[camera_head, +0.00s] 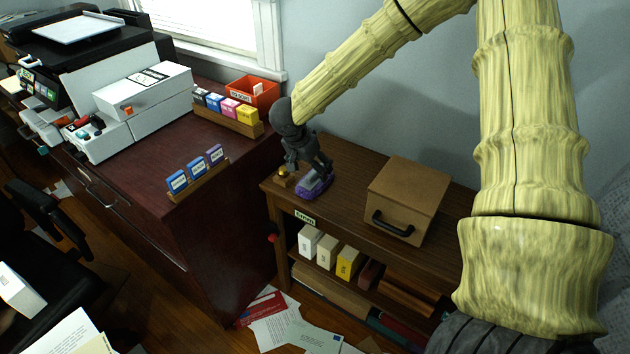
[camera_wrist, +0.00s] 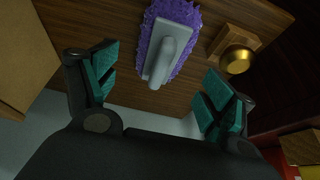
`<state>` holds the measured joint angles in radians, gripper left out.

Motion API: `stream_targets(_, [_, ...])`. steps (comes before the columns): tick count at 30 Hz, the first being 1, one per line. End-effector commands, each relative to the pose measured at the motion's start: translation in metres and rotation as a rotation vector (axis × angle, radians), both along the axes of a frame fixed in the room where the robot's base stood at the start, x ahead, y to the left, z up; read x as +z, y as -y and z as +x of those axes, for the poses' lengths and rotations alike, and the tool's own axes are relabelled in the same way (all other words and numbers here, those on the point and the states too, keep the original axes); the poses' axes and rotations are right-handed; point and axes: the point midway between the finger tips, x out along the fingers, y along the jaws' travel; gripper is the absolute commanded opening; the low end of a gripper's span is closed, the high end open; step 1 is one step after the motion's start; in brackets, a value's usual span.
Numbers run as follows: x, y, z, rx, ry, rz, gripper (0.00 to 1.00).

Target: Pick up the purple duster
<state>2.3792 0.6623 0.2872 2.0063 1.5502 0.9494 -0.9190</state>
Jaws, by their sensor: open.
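The purple duster (camera_head: 316,188) lies on top of the low wooden shelf (camera_head: 345,160), near its left end. In the wrist view the duster (camera_wrist: 191,12) shows purple fringe around a grey plate with a raised grey handle (camera_wrist: 163,62). My gripper (camera_head: 306,170) is just above the duster in the head view and hides part of it. In the wrist view my gripper (camera_wrist: 157,85) is open, with its teal-padded fingers spread on either side of the handle. Nothing is held between them. Whether a finger touches the duster I cannot tell.
A brass bell on a wooden base (camera_wrist: 236,55) stands close beside the duster. A brown box with a black handle (camera_head: 408,200) sits to the right on the shelf. The dark red cabinet (camera_head: 215,215) stands to the left. Papers (camera_head: 285,318) lie on the floor.

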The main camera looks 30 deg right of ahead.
Motion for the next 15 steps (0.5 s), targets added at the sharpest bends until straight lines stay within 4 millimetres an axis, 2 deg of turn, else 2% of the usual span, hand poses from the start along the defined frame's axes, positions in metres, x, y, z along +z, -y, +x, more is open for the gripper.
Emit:
stream_targets(1, [-0.006,0.002,0.000,0.001,-0.002,0.000,0.83])
stream_targets(8, [-0.018,0.006,0.003,0.000,0.000,0.000,0.83])
stream_targets(15, [-0.045,0.017,0.009,0.000,-0.002,0.000,0.83])
